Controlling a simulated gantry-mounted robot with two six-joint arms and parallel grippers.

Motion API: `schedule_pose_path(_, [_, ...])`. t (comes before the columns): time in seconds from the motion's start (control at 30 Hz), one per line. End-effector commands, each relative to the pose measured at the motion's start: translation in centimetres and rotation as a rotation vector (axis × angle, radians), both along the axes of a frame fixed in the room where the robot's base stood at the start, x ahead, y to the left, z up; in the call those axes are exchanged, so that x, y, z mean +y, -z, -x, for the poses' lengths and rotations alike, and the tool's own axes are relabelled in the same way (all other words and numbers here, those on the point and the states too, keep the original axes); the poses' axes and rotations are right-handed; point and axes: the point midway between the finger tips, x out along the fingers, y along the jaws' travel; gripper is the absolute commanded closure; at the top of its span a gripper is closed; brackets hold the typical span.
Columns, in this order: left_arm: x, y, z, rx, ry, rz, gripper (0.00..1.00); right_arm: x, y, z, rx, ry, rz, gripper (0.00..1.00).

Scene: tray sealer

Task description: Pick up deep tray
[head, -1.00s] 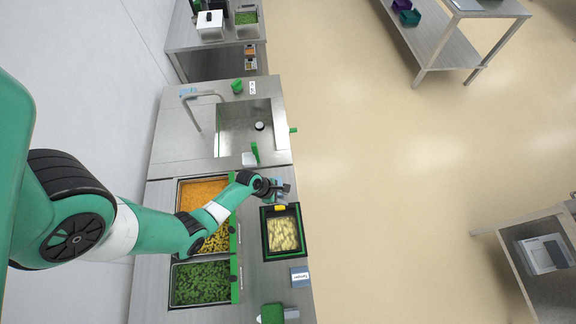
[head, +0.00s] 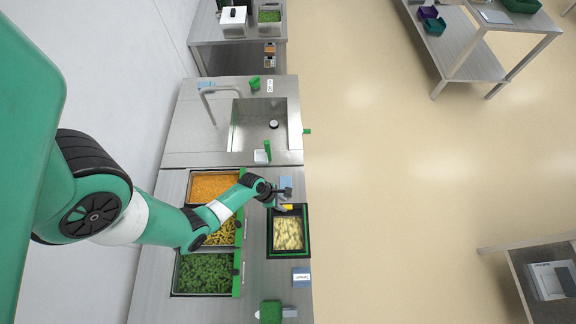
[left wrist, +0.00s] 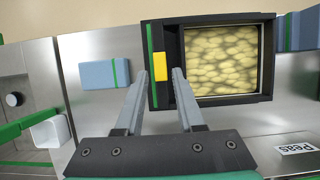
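A black tray (head: 273,240) with a green edge holds pale yellow pieces and stands on the steel counter; I take it as the deep tray. It also shows in the left wrist view (left wrist: 167,40), with a yellow tab (left wrist: 159,66) on its near side wall. My left gripper (head: 284,199) is at the tray's upper edge in the head view. In the left wrist view its two fingers (left wrist: 157,76) are apart, with the yellow tab between their tips. I cannot tell whether they touch the tray. My right gripper is not in view.
Pans of orange pieces (head: 213,186), yellow pieces (head: 222,234) and green pieces (head: 205,273) sit left of the tray. A sink (head: 250,135) lies beyond. A labelled card (head: 301,277) and a green item (head: 270,312) lie below the tray. Open floor is to the right.

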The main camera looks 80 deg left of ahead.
Motion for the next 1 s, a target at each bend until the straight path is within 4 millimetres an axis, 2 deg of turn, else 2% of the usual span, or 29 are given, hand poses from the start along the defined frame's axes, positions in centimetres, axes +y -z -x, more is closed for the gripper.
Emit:
schedule_pose_path(0.07, [0.0,0.0,0.0,0.0,0.001,0.0,0.62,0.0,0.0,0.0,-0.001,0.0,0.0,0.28])
schedule_pose_path(0.17, [-0.1,0.9,-0.3,0.0,0.003,-0.001,0.62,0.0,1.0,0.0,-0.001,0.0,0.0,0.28])
schedule_pose_path(0.33, [-0.3,3.6,-1.2,0.0,0.005,-0.002,0.62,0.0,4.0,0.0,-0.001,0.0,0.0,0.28])
schedule_pose_path(0.47, [-0.5,4.8,-1.9,0.0,0.002,0.0,0.62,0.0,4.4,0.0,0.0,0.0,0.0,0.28])
schedule_pose_path(1.0, [-0.5,4.9,-1.9,0.0,0.001,0.0,0.62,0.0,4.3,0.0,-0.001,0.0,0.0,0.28])
